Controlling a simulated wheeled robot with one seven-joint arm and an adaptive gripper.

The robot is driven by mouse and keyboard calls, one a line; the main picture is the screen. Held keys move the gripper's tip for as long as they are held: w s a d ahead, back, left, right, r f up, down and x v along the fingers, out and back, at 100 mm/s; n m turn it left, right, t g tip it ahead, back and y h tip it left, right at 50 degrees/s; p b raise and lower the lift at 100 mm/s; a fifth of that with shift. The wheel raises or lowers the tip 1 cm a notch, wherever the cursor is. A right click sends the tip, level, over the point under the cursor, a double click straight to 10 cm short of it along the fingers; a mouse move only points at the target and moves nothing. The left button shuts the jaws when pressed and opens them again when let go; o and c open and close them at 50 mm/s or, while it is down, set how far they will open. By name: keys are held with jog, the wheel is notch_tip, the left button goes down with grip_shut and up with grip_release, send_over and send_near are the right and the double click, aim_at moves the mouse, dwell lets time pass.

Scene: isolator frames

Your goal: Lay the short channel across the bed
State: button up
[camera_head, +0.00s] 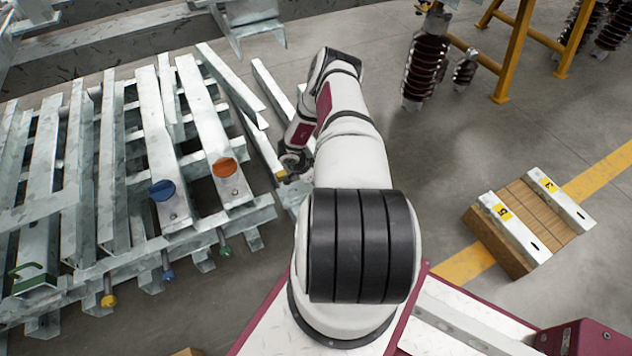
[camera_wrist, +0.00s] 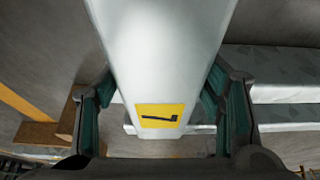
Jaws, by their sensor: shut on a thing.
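My gripper (camera_head: 288,172) is beside the right edge of the steel framework, partly hidden behind my arm in the head view. In the wrist view its two teal-padded fingers (camera_wrist: 158,98) are shut on the sides of a pale steel channel (camera_wrist: 165,45). The channel has a yellow label with a black mark near its close end, and its far end runs out of the picture. In the head view a yellow patch on the channel (camera_head: 268,157) shows beside the gripper. The steel framework (camera_head: 85,255) of crossed channels fills the left; I cannot tell whether it is the bed.
A wooden block (camera_head: 500,250) with two labelled steel pieces stands at right. Dark ribbed insulators (camera_head: 426,65) and a yellow stand (camera_head: 513,50) are at the upper right. Grey floor between is clear.

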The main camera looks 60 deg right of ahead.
jog(key=shift+d+f+b, duration=0.1)
jog(key=shift+f+b, duration=0.3)
jog(key=shift+f, duration=0.05)
jog(key=o, duration=1.9)
jog(key=shift+o, duration=0.2)
jog(key=shift+r+p, duration=0.45)
jog(key=shift+p, duration=0.05)
jog(key=p+v, duration=0.3)
jog(key=v, duration=0.4)
jog(key=shift+r, duration=0.2)
jog(key=shift+a, duration=0.2)
